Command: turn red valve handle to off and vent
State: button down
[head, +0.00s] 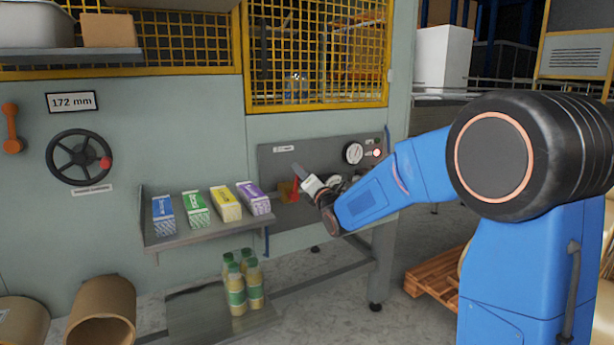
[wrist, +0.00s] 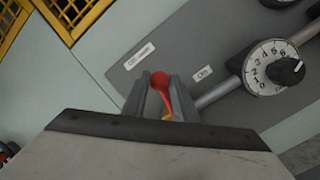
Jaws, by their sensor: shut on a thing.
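The red valve handle (wrist: 161,84) shows in the wrist view between the two fingers of my gripper (wrist: 165,100). The fingers are shut on it, and a bit of yellow shows below it. In the head view the handle (head: 295,190) is a small red shape at the grey panel, partly hidden by my gripper (head: 300,180). A label that seems to read "Off - vented" (wrist: 140,56) lies up and left of the handle, and an "On" label (wrist: 204,73) lies to its right. A grey pipe runs right from behind the handle.
A numbered dial with a black knob (wrist: 274,68) is on the panel right of the handle. In the head view a pressure gauge (head: 354,153) sits on the panel. A shelf (head: 190,238) with several coloured cartons stands left of my gripper, bottles below.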

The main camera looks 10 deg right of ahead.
jog(key=a+n, duration=0.1)
jog(key=a+n+y, duration=0.1)
jog(key=n, duration=0.1)
jog(key=shift+s, duration=0.35)
jog(key=shift+f, duration=0.1)
jog(key=c, duration=1.5)
grip_release()
jog(key=shift+a, duration=0.15)
jog(key=shift+o, duration=0.2)
jog(key=v, duration=1.7)
jog(key=shift+s+d+r, duration=0.25)
